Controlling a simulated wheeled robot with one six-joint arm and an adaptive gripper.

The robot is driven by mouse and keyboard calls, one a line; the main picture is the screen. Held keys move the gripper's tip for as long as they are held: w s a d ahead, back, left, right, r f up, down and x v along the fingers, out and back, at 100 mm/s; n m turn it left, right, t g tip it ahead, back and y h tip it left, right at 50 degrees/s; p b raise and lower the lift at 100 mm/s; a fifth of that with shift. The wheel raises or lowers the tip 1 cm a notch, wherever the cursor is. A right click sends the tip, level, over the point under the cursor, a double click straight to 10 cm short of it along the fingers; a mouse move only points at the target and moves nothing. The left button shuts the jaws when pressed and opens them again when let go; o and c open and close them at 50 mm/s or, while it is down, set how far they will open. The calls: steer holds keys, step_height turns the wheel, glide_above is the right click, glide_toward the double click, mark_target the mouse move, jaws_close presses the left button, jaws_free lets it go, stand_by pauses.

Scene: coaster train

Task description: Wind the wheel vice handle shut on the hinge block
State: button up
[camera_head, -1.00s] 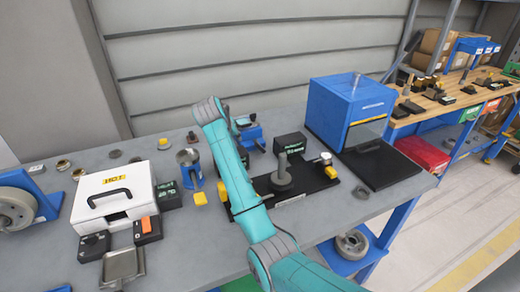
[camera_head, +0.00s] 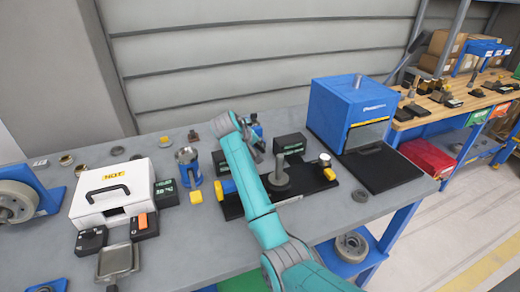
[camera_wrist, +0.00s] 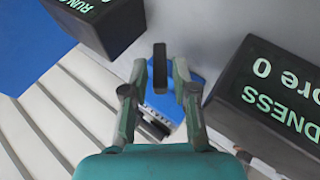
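The blue wheel vice (camera_head: 254,131) stands near the back of the bench, mostly hidden behind my arm in the head view. In the wrist view its blue body (camera_wrist: 172,104) with a small label shows beyond my fingers. A dark narrow bar (camera_wrist: 160,66), which looks like the vice handle, lies between the fingertips. My gripper (camera_wrist: 160,72) is open, with a visible gap on each side of the bar. I cannot make out the hinge block.
A dark display box (camera_head: 290,144) stands right of the vice; in the wrist view one display (camera_wrist: 275,100) is close on the right and another (camera_wrist: 105,22) at upper left. A black board (camera_head: 318,180) with a grey post and a blue cabinet (camera_head: 345,110) are further right.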

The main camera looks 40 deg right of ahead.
mark_target(260, 147)
steer(key=shift+x, duration=1.5)
jaws_close()
steer(key=shift+s+y, duration=0.1)
steer(key=shift+y, duration=0.3)
steer(key=shift+d+m+y, duration=0.1)
steer(key=shift+m+y, duration=0.2)
steer(key=shift+y, duration=0.5)
steer(key=shift+m+t+y, duration=0.3)
steer(key=shift+t+y, duration=0.3)
steer(key=shift+y, duration=0.8)
steer(key=shift+y, duration=0.3)
